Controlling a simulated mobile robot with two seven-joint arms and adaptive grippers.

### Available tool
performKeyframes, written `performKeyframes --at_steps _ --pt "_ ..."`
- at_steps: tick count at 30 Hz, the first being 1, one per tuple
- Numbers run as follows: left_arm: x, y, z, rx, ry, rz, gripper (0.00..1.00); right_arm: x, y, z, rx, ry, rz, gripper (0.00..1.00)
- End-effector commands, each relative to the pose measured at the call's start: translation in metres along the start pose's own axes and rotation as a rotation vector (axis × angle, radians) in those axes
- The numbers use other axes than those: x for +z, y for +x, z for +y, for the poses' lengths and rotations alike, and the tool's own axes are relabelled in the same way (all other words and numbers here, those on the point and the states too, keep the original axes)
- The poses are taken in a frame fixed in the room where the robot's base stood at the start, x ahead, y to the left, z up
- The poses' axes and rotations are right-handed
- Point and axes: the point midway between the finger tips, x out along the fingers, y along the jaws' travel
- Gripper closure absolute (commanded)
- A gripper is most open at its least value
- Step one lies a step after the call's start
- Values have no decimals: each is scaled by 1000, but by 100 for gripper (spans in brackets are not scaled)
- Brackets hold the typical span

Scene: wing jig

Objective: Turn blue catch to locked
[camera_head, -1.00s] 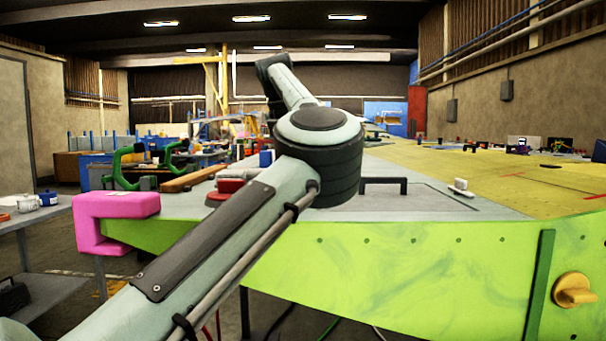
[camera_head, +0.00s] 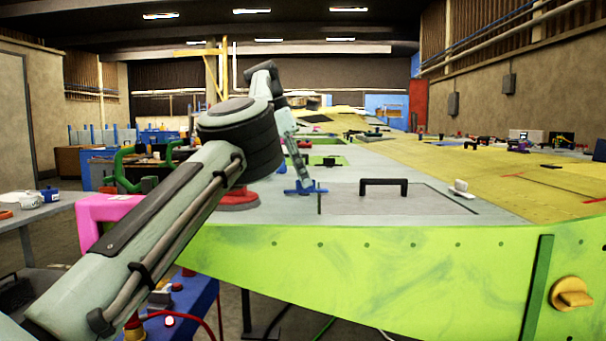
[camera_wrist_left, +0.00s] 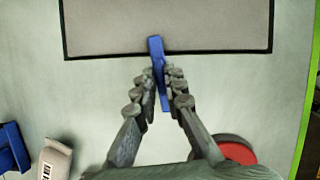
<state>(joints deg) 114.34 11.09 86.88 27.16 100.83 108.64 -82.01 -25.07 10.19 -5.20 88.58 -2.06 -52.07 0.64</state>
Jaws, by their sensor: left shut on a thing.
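The blue catch (camera_head: 320,188) sits on the pale grey wing surface beside the left edge of a dark-outlined panel (camera_head: 400,203). In the left wrist view the catch (camera_wrist_left: 155,48) is a narrow blue bar, with its far end lying across the panel's dark edge line. My left gripper (camera_head: 304,184) reaches down to the catch from above. In the left wrist view my left gripper (camera_wrist_left: 158,82) is shut on the bar, its grey fingers on either side. The fingers hide part of the catch. My right gripper is not in view.
A black handle (camera_head: 384,183) stands on the panel. A red disc (camera_head: 238,199) lies left of the catch, also visible in the wrist view (camera_wrist_left: 236,151). A pink bracket (camera_head: 98,214) is at the wing's left corner. A white fitting (camera_head: 460,187) stands to the right.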

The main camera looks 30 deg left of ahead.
Motion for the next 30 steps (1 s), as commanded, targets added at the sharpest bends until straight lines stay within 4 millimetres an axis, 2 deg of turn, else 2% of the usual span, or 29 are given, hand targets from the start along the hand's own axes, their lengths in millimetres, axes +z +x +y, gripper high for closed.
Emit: performKeyframes --at_steps 19,20,24,25,30 --pt "0 0 0 -21 49 -1 100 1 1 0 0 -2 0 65" --pt "0 0 0 -21 49 -1 89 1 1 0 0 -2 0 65" --pt "0 0 0 -20 48 -1 71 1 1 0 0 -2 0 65" --pt "0 0 0 -20 48 -1 69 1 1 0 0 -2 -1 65" --pt "0 0 0 -20 48 0 69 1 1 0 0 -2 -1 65"
